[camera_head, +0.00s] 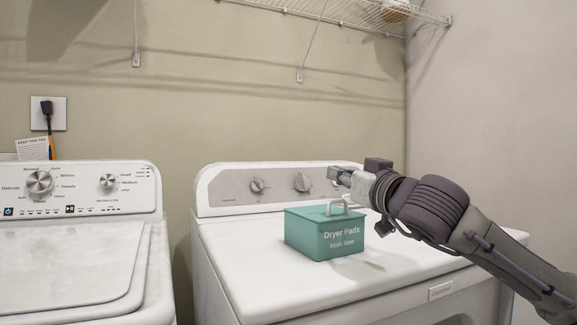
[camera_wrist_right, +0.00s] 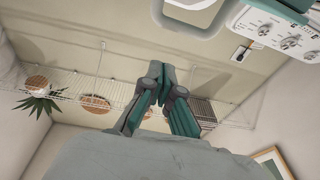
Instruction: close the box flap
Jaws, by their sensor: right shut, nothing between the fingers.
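The teal box (camera_head: 322,240), marked "Dryer Pads", stands upright on top of the right-hand machine in the head view. Its lid (camera_head: 308,210) lies flat over the top, with a light curved handle on it. No gap under the lid can be made out. My right gripper (camera_head: 335,174) is above the box and its handle, apart from both. Its fingers are shut and empty; their tips (camera_wrist_right: 161,72) meet in the right wrist view. My left gripper does not show in the head view.
The dryer top (camera_head: 250,270) is clear around the box. Its control panel (camera_head: 230,187) with knobs rises behind the box. A washer (camera_head: 80,260) stands to the left. A wire shelf (camera_head: 350,14) hangs high on the wall. A plant (camera_wrist_right: 40,100) shows in the right wrist view.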

